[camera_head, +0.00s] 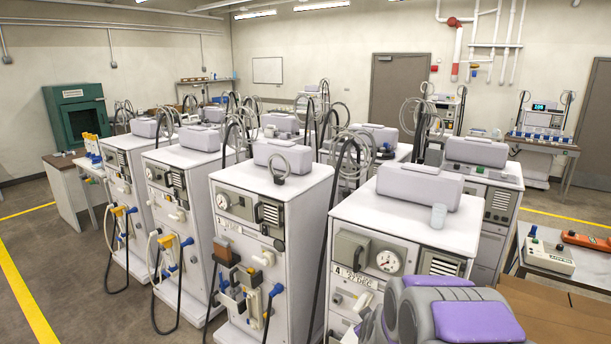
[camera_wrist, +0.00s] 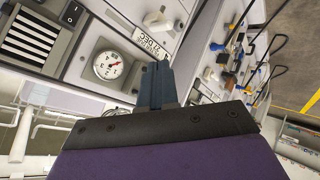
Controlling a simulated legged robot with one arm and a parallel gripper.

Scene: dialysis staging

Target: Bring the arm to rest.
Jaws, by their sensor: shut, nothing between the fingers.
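My gripper (camera_wrist: 156,72) shows in the wrist view as narrow blue-grey fingers, shut and empty. It is in front of a white dialysis machine's panel, which has a round gauge (camera_wrist: 107,65) and a "27 DEC" label (camera_wrist: 150,44). I cannot tell whether the fingertips touch the panel. In the head view my grey and purple arm is at the bottom right, close by the front of the nearest machine (camera_head: 405,225); the fingers are hidden there.
Several white machines stand in rows, with hoses (camera_head: 168,252) hanging on their fronts. A clear cup (camera_head: 438,216) stands on the nearest machine. A side table (camera_head: 552,262) at right holds devices, with brown boxes (camera_head: 560,315) below. Open floor (camera_head: 60,260) lies at left.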

